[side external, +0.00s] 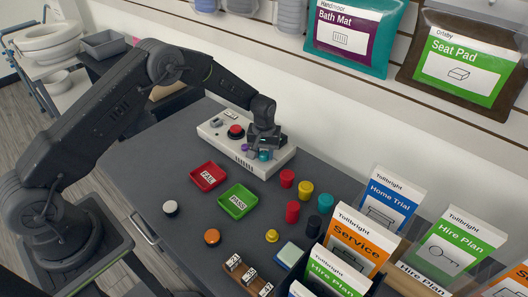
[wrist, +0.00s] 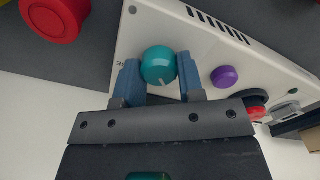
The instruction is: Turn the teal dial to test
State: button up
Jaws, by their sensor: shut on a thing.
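The teal dial (wrist: 158,63) sits on the white control panel (wrist: 140,22), and it also shows in the side view (side external: 264,156) at the near right part of the panel (side external: 280,163). My gripper (wrist: 159,75) has one blue-grey finger on each side of the dial and is shut on it. In the side view my gripper (side external: 262,150) reaches down to the panel from above. A short pale mark on the dial points toward my gripper's body in the wrist view. I cannot read any position labels around the dial.
A purple knob (wrist: 225,77) and a red button (side external: 236,131) are on the same panel. A red FAIL tray (side external: 208,187) and a green PASS tray (side external: 238,214) lie in front. Several coloured cylinders and card holders stand to the right. The grey table left of the trays is mostly clear.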

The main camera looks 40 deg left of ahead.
aim_at(265, 153)
jog(key=m, duration=0.4)
jog(key=shift+m, duration=0.4)
jog(key=shift+d+m, duration=0.1)
jog(key=shift+m, duration=1.8)
jog(key=o, duration=0.9)
notch_tip(265, 153, up, 14)
jog(key=shift+f, duration=0.1)
